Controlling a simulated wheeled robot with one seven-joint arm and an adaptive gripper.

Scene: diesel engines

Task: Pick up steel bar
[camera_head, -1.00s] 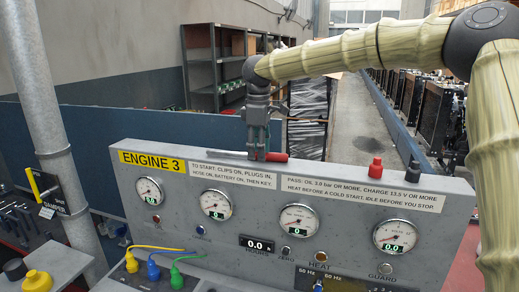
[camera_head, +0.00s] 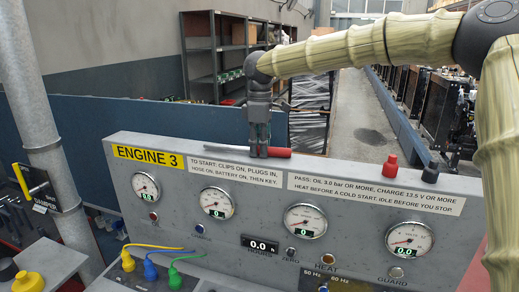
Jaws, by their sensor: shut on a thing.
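The fingers cover that middle stretch. The bar looks level and close to the ledge; I cannot tell if it touches it.
The ENGINE 3 panel (camera_head: 290,205) carries gauges and labels. Red (camera_head: 390,163) and black (camera_head: 430,172) terminals stand on its top at the right. Colored cables (camera_head: 175,272) sit below left. A grey post (camera_head: 45,130) stands at left, shelving (camera_head: 228,60) behind.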

